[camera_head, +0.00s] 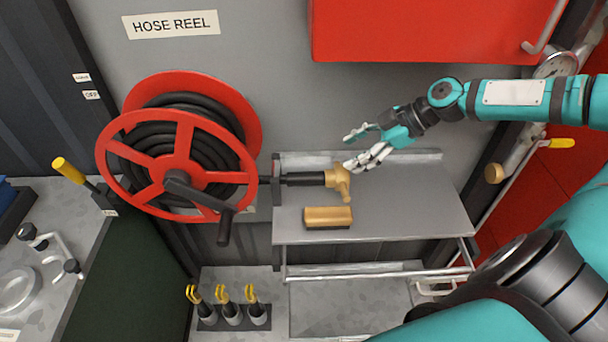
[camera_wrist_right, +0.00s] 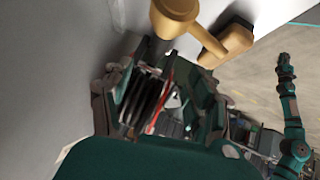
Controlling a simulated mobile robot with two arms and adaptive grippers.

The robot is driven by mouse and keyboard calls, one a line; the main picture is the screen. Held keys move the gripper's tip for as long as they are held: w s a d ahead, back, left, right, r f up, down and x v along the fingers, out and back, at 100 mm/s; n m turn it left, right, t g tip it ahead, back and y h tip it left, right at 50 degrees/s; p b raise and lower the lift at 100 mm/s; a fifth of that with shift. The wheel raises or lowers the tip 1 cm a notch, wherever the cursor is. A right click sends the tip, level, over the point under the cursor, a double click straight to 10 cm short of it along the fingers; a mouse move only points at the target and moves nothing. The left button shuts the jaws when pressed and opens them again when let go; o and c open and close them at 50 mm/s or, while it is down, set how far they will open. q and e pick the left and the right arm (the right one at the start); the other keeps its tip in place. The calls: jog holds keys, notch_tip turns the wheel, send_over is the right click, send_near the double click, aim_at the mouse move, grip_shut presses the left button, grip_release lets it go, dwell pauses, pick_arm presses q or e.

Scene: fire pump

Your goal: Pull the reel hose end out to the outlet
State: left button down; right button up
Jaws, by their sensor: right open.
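The reel hose (camera_head: 165,145) is black and coiled on a red reel (camera_head: 108,165). Its end is a brass fitting (camera_head: 340,181) on a short black length, sticking out to the right of the reel over the shelf. The brass fitting also shows at the top of the right wrist view (camera_wrist_right: 176,14). My right gripper (camera_head: 353,150) is open and empty, just above and to the right of the fitting, with its fingers pointing left. A brass-coloured outlet-like fitting (camera_head: 494,173) sits on the pipe at the right. My left gripper is not visible.
A red cabinet (camera_head: 430,30) hangs above my right arm. A yellow-handled lever (camera_head: 68,170) is at the left. Several yellow-topped items (camera_head: 221,295) stand below.

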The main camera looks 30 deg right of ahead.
aim_at(309, 174)
jog(key=x, duration=0.3)
jog(key=shift+a+f+b, duration=0.15)
jog(key=shift+f+b, duration=0.1)
jog(key=shift+b, duration=0.1)
jog(key=x, duration=0.3)
jog(key=p+x, duration=0.1)
jog(key=x, duration=0.1)
jog(key=shift+w+a+r, duration=0.2)
jog(key=shift+w+a, duration=0.05)
jog(key=shift+w, duration=0.1)
jog(key=p+x, duration=0.1)
jog(key=x, duration=0.4)
jog(key=shift+w+f+p, duration=0.1)
jog(key=shift+f+p, duration=0.15)
jog(key=shift+p, duration=0.05)
jog(key=shift+w+a+f, duration=0.15)
jog(key=shift+a+f, duration=0.1)
jog(key=shift+f, duration=0.05)
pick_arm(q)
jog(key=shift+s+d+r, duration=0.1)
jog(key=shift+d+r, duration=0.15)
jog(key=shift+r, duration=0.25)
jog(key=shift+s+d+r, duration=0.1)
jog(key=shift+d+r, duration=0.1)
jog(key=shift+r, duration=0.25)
pick_arm(e)
grip_shut()
